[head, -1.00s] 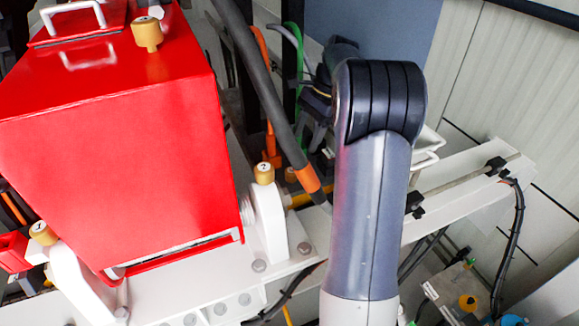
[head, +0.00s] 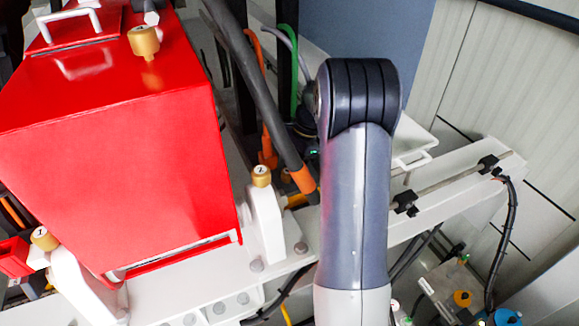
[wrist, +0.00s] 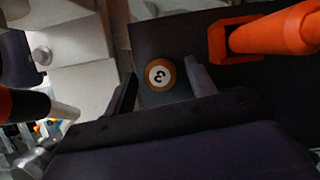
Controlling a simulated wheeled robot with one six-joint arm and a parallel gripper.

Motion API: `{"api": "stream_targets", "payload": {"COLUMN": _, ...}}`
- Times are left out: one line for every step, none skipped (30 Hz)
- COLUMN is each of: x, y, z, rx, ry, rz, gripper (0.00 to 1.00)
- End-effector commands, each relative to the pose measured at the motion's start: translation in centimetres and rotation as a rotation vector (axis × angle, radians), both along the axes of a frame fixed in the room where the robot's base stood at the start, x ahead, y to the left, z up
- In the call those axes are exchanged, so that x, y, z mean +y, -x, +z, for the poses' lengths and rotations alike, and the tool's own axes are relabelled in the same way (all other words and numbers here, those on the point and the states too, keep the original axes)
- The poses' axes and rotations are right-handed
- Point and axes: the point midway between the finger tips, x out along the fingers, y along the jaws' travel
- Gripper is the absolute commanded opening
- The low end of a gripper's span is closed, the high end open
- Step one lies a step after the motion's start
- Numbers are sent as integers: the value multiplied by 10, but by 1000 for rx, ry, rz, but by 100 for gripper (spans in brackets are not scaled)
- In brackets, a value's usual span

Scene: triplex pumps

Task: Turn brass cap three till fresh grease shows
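Brass cap three (wrist: 160,74) is a round brass cap with a white top marked 3, in the wrist view. My gripper (wrist: 162,70) has its fingers apart, one on each side of the cap. How deep the fingers reach around the cap is unclear. No grease is visible around it. In the head view I cannot see cap three or my fingers; my arm covers that area.
Other brass caps stand on the red housing (head: 145,40), on a white bearing block (head: 261,176) and at lower left (head: 44,239). A black hose with an orange end (head: 303,179) runs beside my arm. In the wrist view an orange bar (wrist: 270,32) lies close to the right finger.

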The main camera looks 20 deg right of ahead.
Motion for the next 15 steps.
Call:
{"api": "stream_targets", "payload": {"x": 0, "y": 0, "z": 0, "rx": 0, "ry": 0, "rz": 0, "gripper": 49}}
{"api": "stream_targets", "payload": {"x": 0, "y": 0, "z": 0, "rx": 0, "ry": 0, "rz": 0, "gripper": 47}}
{"api": "stream_targets", "payload": {"x": 0, "y": 0, "z": 0, "rx": 0, "ry": 0, "rz": 0, "gripper": 43}}
{"api": "stream_targets", "payload": {"x": 0, "y": 0, "z": 0, "rx": 0, "ry": 0, "rz": 0, "gripper": 41}}
{"api": "stream_targets", "payload": {"x": 0, "y": 0, "z": 0, "rx": 0, "ry": 0, "rz": 0, "gripper": 38}}
{"api": "stream_targets", "payload": {"x": 0, "y": 0, "z": 0, "rx": 0, "ry": 0, "rz": 0, "gripper": 35}}
{"api": "stream_targets", "payload": {"x": 0, "y": 0, "z": 0, "rx": 0, "ry": 0, "rz": 0, "gripper": 33}}
{"api": "stream_targets", "payload": {"x": 0, "y": 0, "z": 0, "rx": 0, "ry": 0, "rz": 0, "gripper": 30}}
{"api": "stream_targets", "payload": {"x": 0, "y": 0, "z": 0, "rx": 0, "ry": 0, "rz": 0, "gripper": 27}}
{"api": "stream_targets", "payload": {"x": 0, "y": 0, "z": 0, "rx": 0, "ry": 0, "rz": 0, "gripper": 24}}
{"api": "stream_targets", "payload": {"x": 0, "y": 0, "z": 0, "rx": 0, "ry": 0, "rz": 0, "gripper": 22}}
{"api": "stream_targets", "payload": {"x": 0, "y": 0, "z": 0, "rx": 0, "ry": 0, "rz": 0, "gripper": 19}}
{"api": "stream_targets", "payload": {"x": 0, "y": 0, "z": 0, "rx": 0, "ry": 0, "rz": 0, "gripper": 16}}
{"api": "stream_targets", "payload": {"x": 0, "y": 0, "z": 0, "rx": 0, "ry": 0, "rz": 0, "gripper": 14}}
{"api": "stream_targets", "payload": {"x": 0, "y": 0, "z": 0, "rx": 0, "ry": 0, "rz": 0, "gripper": 11}}
